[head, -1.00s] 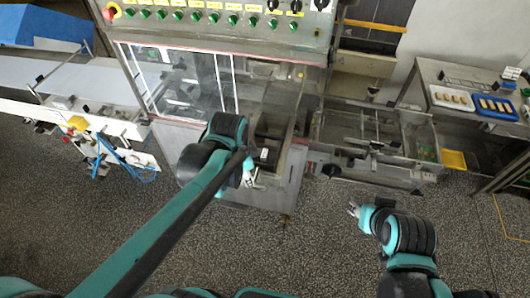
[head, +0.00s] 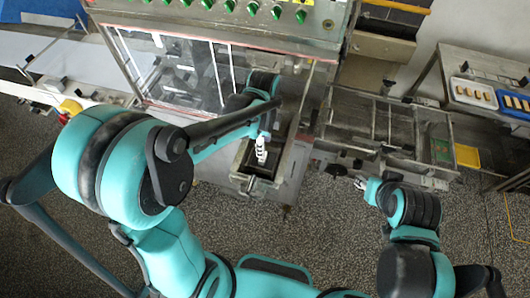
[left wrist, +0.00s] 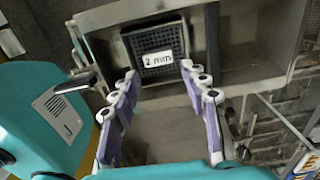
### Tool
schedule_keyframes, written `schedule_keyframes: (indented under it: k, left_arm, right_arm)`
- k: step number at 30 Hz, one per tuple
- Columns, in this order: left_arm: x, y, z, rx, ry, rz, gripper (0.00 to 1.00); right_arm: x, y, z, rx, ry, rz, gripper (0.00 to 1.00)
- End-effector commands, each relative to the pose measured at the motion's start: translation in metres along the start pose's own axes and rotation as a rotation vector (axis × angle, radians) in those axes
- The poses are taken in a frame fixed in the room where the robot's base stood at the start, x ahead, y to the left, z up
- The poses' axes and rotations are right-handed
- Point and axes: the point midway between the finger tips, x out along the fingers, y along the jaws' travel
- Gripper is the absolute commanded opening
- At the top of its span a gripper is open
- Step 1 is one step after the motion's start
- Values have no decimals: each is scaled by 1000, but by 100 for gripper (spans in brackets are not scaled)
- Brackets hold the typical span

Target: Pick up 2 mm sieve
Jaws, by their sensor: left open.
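The 2 mm sieve, a dark square mesh in a grey frame (left wrist: 153,40) with a white "2 mm" label, lies in a metal recess at the top middle of the left wrist view. In the head view the left gripper (head: 261,148) is over the machine's open metal box, where the sieve is hard to make out. My right gripper (head: 362,184) is away to the right, too small to judge.
The machine's control panel (head: 240,8) stands behind, above a clear-windowed housing (head: 190,75). The metal box walls (head: 284,165) rise around the recess. Open floor lies in front.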

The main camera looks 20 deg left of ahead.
Motion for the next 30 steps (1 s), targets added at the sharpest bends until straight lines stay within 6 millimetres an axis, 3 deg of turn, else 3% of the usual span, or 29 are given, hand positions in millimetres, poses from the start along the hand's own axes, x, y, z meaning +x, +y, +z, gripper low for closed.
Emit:
schedule_keyframes:
  k: [13, 22, 27, 30]
  left_arm:
    - [61, 0, 2, -2, 0, -2, 45]
    - [67, 1, 3, -2, 0, -2, 45]
    - [66, 1, 3, -2, 0, -2, 8]
    - [66, 1, 3, -2, 0, -2, 8]
  right_arm:
    - [1, 0, 1, 0, 0, 0, 40]
    - [1, 0, 1, 0, 0, 0, 40]
    - [1, 0, 1, 0, 0, 0, 40]
    - [1, 0, 1, 0, 0, 0, 40]
